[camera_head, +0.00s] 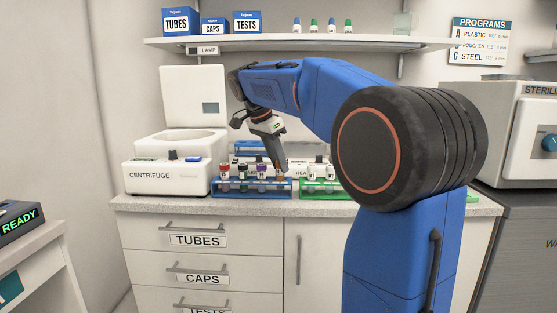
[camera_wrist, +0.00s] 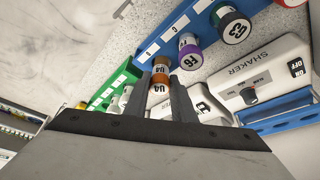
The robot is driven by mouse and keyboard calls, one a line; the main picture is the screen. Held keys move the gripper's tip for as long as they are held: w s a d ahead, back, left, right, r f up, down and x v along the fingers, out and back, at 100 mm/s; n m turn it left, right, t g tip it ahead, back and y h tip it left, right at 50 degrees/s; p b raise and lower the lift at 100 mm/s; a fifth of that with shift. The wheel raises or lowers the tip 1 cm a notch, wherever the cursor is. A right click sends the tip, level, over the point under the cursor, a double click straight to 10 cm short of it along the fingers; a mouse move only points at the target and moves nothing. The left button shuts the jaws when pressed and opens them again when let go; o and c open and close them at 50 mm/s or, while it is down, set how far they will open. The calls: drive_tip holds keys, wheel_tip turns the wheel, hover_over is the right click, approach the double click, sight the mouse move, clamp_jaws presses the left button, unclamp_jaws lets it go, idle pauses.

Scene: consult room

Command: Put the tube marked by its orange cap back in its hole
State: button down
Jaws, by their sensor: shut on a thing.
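The orange-capped tube (camera_wrist: 160,76), lettered U4, is between the two fingers of my gripper (camera_wrist: 165,88), which is shut on it. In the head view my gripper (camera_head: 281,170) points down at the right end of the blue rack (camera_head: 252,194), and the tube is mostly hidden there. The blue rack also shows in the wrist view (camera_wrist: 172,38), close beside the tube. I cannot tell whether the tube's lower end is in a hole. Other tubes stand in this rack, among them a purple-capped one (camera_wrist: 190,55) and a green-capped one (camera_wrist: 232,27).
A green rack (camera_head: 312,194) with white-capped tubes stands just right of the blue rack. A shaker (camera_wrist: 265,75) is close behind. The centrifuge (camera_head: 165,178), lid open, stands left, and the steriliser (camera_head: 520,130) right. A shelf (camera_head: 300,43) hangs above.

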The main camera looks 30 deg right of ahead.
drive_tip(key=shift+f, duration=0.35)
drive_tip(key=c, duration=1.4)
unclamp_jaws()
drive_tip(key=v, duration=1.7)
drive_tip(key=shift+r, duration=0.2)
drive_tip(key=s+a+f+n+t+y, duration=0.1)
drive_tip(key=s+a+f+n, duration=0.1)
drive_tip(key=s+f+n, duration=0.4)
drive_tip(key=s+a+f+n+t+y, duration=0.2)
drive_tip(key=s+f+n, duration=0.3)
drive_tip(key=s+f, duration=0.9)
drive_tip(key=s+a+f+n+t+y, duration=0.1)
drive_tip(key=s+a+f+n, duration=0.3)
drive_tip(key=s+f, duration=0.6)
wheel_tip(320, 180, down, 10)
drive_tip(key=n, duration=0.2)
drive_tip(key=shift+a+f+n+t+y, duration=0.2)
drive_tip(key=shift+a+n+t+y, duration=0.05)
drive_tip(key=shift+n+t+y, duration=0.05)
